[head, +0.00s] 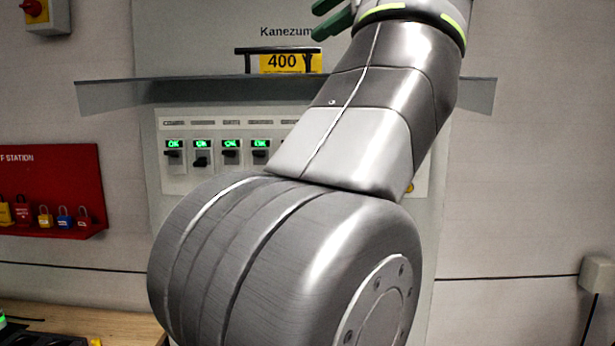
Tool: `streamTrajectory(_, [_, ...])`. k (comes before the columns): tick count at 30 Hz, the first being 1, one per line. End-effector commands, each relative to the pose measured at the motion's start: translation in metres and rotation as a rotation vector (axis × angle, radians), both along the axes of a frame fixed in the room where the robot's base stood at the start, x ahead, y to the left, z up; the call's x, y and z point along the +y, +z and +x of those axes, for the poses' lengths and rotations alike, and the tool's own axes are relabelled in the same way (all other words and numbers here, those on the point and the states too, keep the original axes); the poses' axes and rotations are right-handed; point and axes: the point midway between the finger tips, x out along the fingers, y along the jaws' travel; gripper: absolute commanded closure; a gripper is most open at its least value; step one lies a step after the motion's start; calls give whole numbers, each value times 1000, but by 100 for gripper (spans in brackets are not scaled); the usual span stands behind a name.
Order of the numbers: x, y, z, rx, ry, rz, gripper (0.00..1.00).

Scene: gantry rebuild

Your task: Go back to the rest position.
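My arm fills the middle of the head view, its large grey joint low in front and its links rising to the upper right. My gripper (326,16) is at the top edge, partly cut off. Its two green fingers point left and show a gap between them, with nothing seen in it. The gripper is in front of the upper part of a grey cabinet (200,40), above and right of a yellow "400" label (283,63).
Behind my arm, a panel (215,125) holds a row of switches with green "OK" displays. A red padlock board (50,185) hangs at left. A red knob on a box (33,8) is upper left. A wooden bench (90,320) is lower left. A grey wall box (597,273) is at right.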

Motion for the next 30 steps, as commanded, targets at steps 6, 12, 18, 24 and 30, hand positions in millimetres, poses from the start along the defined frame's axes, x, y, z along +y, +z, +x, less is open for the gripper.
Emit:
streamTrajectory(6, [-13, 5, -11, 1, -5, 0, 67])
streamTrajectory(12, [-22, 10, -20, 0, -4, -2, 67])
streamTrajectory(18, [-11, 6, -12, 1, 5, 1, 67])
streamTrajectory(24, [-1, 1, -2, 1, 5, 0, 67])
streamTrajectory(30, [11, -4, 9, 1, 4, 1, 67])
